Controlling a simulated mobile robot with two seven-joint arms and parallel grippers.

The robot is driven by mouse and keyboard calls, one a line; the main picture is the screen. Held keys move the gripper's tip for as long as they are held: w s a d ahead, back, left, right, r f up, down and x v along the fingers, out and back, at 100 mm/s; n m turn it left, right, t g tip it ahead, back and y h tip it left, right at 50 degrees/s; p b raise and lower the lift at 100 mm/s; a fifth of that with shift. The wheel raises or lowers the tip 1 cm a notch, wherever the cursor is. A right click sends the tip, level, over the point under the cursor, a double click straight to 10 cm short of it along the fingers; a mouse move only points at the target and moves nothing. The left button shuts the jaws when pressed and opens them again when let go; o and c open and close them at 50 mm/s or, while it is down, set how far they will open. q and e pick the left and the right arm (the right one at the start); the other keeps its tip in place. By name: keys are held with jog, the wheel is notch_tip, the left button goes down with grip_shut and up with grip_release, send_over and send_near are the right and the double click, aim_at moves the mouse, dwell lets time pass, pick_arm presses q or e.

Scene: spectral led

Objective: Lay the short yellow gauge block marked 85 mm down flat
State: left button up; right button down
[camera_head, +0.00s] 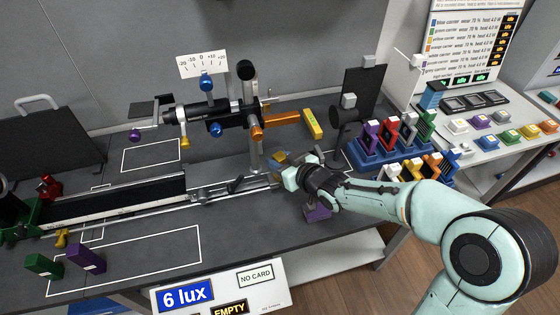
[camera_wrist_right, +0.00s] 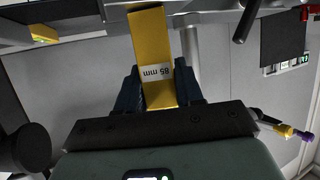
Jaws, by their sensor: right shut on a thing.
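The yellow gauge block (camera_wrist_right: 150,45) marked 85 mm fills the middle of the right wrist view. My right gripper (camera_wrist_right: 158,90) is shut on it, a dark finger on each side. The printed label reads upside down there, near the fingers. In the head view, my right gripper (camera_head: 282,168) is low over the dark bench, near its front right part. Only a small yellow part of the block (camera_head: 279,156) shows there, so its tilt and any contact with the bench are hard to tell. My left gripper is not in view.
Another yellow block (camera_head: 312,124) stands behind the gripper, beside an orange bar (camera_head: 282,118). A purple block (camera_head: 318,212) is just below my wrist. A rail (camera_head: 120,205) runs left. Green (camera_head: 43,265) and purple (camera_head: 86,258) blocks stand front left. A blue rack (camera_head: 375,157) is at right.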

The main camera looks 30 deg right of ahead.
jog(key=shift+r, duration=0.1)
jog(key=c, duration=0.7)
grip_release()
jog(key=shift+f, duration=0.2)
jog(key=shift+r, duration=0.15)
jog(key=shift+s+r, duration=0.25)
jog(key=p+v, duration=0.2)
jog(key=v, duration=0.9)
jog(key=shift+s, duration=0.2)
